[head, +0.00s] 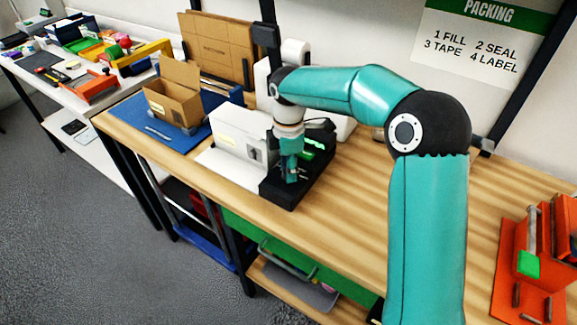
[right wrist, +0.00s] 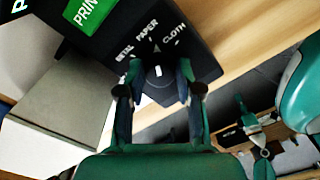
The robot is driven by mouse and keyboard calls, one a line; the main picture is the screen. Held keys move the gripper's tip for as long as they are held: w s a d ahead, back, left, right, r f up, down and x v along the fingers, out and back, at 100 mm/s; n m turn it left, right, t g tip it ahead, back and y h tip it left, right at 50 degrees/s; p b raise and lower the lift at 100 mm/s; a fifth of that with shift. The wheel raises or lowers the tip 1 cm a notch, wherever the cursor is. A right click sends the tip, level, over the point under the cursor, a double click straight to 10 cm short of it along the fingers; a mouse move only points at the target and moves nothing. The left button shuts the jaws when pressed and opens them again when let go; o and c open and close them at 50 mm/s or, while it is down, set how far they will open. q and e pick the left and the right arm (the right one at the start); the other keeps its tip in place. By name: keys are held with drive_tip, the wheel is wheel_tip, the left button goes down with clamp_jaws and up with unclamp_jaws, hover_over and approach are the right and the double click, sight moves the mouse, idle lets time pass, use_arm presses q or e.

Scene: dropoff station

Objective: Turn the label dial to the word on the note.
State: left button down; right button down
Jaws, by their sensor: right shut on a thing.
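The label dial (right wrist: 158,73) is a dark round knob with a white mark, set in a black panel (right wrist: 197,58) with the white words METAL, PAPER and CLOTH around it. My right gripper (right wrist: 155,82) is shut on the dial, one finger on each side. In the head view my right gripper (head: 291,172) points straight down onto the black unit (head: 273,196). A small white pointer lies between the dial and the words; I cannot tell which word the dial is set to.
A white box (head: 240,128) stands left of the black unit, and a green PRINT-marked patch (right wrist: 92,12) is close to the dial. An open carton (head: 174,98) sits on a blue mat (head: 132,112). Orange equipment (head: 530,265) stands at the right. The wooden bench (head: 345,205) between is clear.

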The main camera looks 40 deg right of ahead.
drive_tip(key=m, duration=0.4)
drive_tip(key=shift+p, duration=0.3)
drive_tip(key=m, duration=0.4)
drive_tip(key=shift+w, duration=0.1)
drive_tip(key=shift+m, duration=0.3)
drive_tip(key=c, duration=0.8)
unclamp_jaws()
drive_tip(key=shift+o, duration=0.2)
wheel_tip(320, 180, up, 12)
